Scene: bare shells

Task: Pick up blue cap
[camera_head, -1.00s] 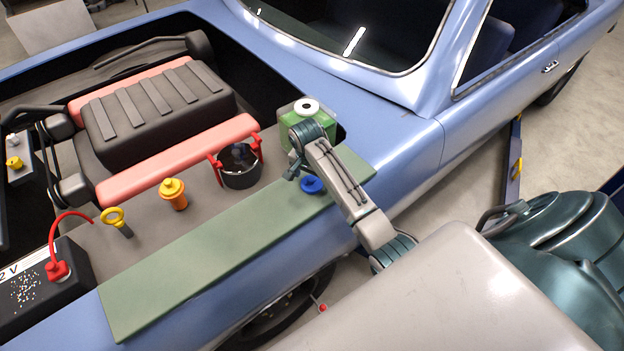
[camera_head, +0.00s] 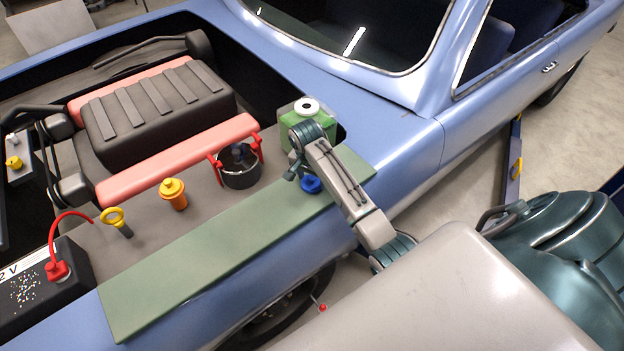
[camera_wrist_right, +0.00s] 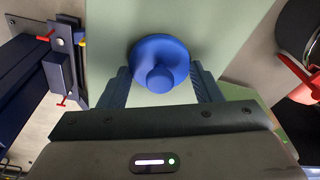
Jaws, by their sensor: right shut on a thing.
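The blue cap (camera_head: 311,184) is a round disc with a small knob, at the far end of the green mat (camera_head: 215,262) on the fender. In the right wrist view the cap (camera_wrist_right: 158,62) sits between the two fingers of my right gripper (camera_wrist_right: 163,75), over the mat. My right gripper (camera_head: 298,174) is shut on the cap, its fingers at the cap's edges. The arm hides part of it in the head view. I cannot tell whether the cap is clear of the mat. My left gripper is not in view.
A green reservoir (camera_head: 291,117) with a white ring stands close behind the gripper. A black pot with red clips (camera_head: 240,178), an orange-yellow filler (camera_head: 174,194), a yellow dipstick ring (camera_head: 113,217) and a battery (camera_head: 45,290) line the bay. The mat's near part is clear.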

